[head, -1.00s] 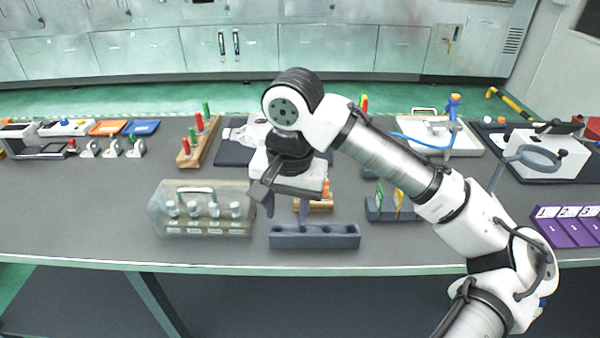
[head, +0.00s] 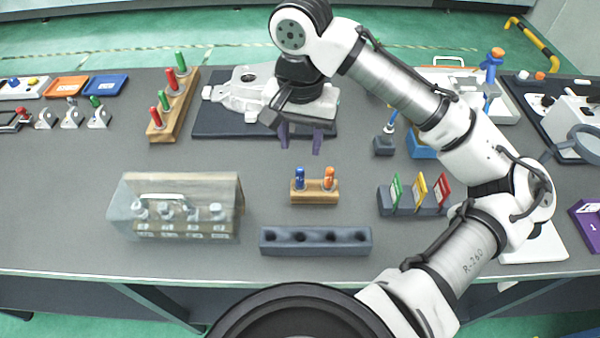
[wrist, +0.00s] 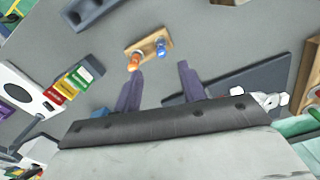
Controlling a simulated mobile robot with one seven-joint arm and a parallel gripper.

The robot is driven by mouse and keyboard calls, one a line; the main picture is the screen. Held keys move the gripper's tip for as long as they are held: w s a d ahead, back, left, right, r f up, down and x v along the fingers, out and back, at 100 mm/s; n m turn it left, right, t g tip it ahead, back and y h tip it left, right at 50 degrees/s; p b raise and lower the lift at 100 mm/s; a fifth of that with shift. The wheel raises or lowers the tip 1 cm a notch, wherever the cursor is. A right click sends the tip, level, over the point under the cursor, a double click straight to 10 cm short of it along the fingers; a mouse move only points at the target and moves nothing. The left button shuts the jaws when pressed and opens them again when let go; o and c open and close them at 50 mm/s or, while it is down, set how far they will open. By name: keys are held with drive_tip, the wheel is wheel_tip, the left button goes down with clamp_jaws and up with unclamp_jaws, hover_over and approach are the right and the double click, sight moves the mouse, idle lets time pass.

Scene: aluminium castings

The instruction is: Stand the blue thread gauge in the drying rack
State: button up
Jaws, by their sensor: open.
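The blue thread gauge (head: 300,178) stands upright in a small wooden block (head: 315,198), left of an orange one (head: 329,178). It also shows in the wrist view (wrist: 161,47). A long dark grey block with several round empty holes (head: 315,241), which looks like the drying rack, lies in front of the wooden block. Its end shows at the top of the wrist view (wrist: 92,14). My gripper (head: 300,144) is open and empty, purple fingers apart and pointing down. It hangs above the table, beyond the wooden block in the head view. In the wrist view the gauge lies ahead of the fingertips (wrist: 160,74).
A clear-fronted case with several bottles (head: 180,207) stands left of the grey block. A holder with green, yellow and red tags (head: 415,205) is to the right. A white casting on a dark mat (head: 215,125) lies behind. The table between case and wooden block is clear.

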sight(300, 169)
wheel_tip(300, 169, down, 11)
drive_tip(key=shift+a+r+p, duration=0.1)
drive_tip(key=shift+r+p, duration=0.05)
drive_tip(key=shift+p, duration=0.65)
clamp_jaws()
